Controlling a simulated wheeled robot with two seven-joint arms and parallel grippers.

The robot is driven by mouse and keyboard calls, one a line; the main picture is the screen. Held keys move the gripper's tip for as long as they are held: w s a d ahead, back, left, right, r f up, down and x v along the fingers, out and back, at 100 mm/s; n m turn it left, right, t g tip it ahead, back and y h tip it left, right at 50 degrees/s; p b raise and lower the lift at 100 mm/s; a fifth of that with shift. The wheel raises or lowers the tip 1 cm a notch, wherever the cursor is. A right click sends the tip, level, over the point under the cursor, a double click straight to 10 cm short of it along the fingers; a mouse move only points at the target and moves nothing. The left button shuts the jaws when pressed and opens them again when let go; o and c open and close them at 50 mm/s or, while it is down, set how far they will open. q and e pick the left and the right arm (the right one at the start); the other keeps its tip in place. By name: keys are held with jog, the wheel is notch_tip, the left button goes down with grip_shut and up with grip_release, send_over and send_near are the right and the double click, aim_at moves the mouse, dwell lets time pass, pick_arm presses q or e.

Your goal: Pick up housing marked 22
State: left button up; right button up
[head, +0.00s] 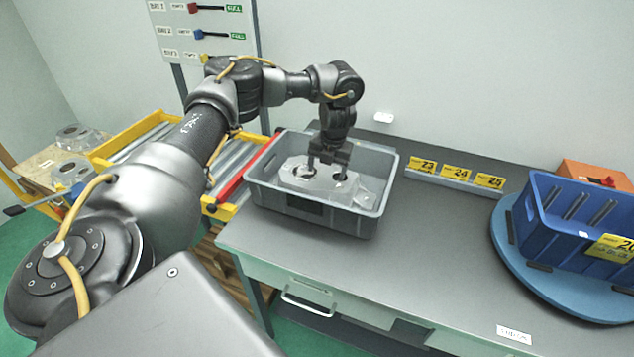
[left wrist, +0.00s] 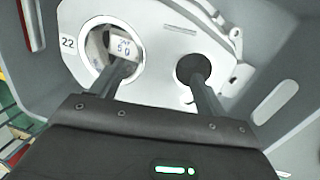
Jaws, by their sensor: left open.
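The housing marked 22 (head: 318,185) is a silvery casting lying in a grey bin (head: 310,207) on the table. In the left wrist view the housing (left wrist: 150,88) shows its "22" label beside a large round opening, with a smaller dark hole to the right. My left gripper (head: 327,173) points down into the bin over the housing, jaws open. In the wrist view one fingertip of the left gripper (left wrist: 160,72) is at the large opening and the other at the dark hole; I cannot tell how deep they reach. My right gripper is not in view.
The grey bin's walls surround the gripper. A yellow-railed roller conveyor (head: 150,140) with a red bar (head: 247,170) adjoins on the left. A blue crate (head: 570,220) stands on a blue round plate at right. Yellow number cards (head: 456,174) stand behind. The table's middle is clear.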

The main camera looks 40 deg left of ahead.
aim_at(325, 175)
pick_arm(q)
jog(key=shift+s+f, duration=0.1)
jog(key=shift+f, duration=0.3)
jog(key=f, duration=0.1)
jog(key=f+p, duration=0.1)
jog(key=a+f, duration=0.1)
jog(key=shift+w+f, duration=0.25)
jog(key=shift+f, duration=0.35)
grip_shut()
jog(key=shift+r, duration=0.15)
